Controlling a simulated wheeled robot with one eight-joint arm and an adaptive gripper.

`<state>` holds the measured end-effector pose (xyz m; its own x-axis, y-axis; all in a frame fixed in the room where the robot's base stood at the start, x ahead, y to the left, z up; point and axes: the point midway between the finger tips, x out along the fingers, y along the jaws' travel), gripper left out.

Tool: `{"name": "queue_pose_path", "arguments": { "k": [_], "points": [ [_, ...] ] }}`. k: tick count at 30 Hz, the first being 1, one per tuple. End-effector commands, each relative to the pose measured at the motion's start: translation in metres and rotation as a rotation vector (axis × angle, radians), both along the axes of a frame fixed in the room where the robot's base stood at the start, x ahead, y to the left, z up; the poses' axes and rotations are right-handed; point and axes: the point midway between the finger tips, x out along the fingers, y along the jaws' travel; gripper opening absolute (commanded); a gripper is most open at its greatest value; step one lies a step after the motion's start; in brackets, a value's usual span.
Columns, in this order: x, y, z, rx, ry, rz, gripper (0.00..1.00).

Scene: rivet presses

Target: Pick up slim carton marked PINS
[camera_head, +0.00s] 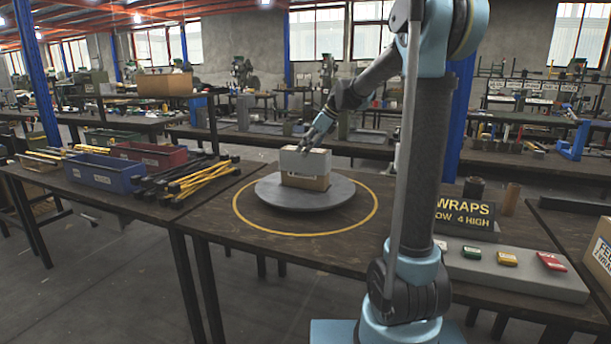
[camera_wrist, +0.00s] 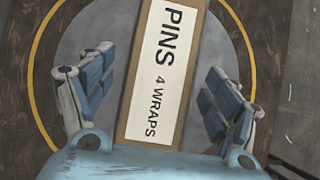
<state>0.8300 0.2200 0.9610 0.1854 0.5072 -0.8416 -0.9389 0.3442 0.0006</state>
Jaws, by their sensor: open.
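The slim carton (camera_head: 305,183) stands on a round grey turntable (camera_head: 265,194) in the head view. Its lower part looks brown and its upper part pale grey, with a label too small to read there. In the wrist view the carton (camera_wrist: 172,70) is brown with a white label reading "PINS 4 WRAPS". My gripper (camera_head: 317,143) is at the carton's top in the head view. In the wrist view my gripper (camera_wrist: 157,65) is open, with one finger on each side of the carton and a visible gap on both sides. Contact cannot be told.
A yellow ring is marked on the table (camera_head: 222,227) around the turntable. Blue bin (camera_head: 105,172), red bin (camera_head: 148,154) and yellow-black bars (camera_head: 200,178) lie left. At right are a "WRAPS" sign (camera_head: 464,216) and a grey strip with small coloured blocks (camera_head: 508,259).

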Motion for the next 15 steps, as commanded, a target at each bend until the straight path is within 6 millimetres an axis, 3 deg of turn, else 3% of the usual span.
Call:
{"name": "queue_pose_path", "arguments": {
  "k": [15],
  "points": [
    [0.01,0.022,-0.034,0.0,0.001,0.003,0.82]
  ]
}}
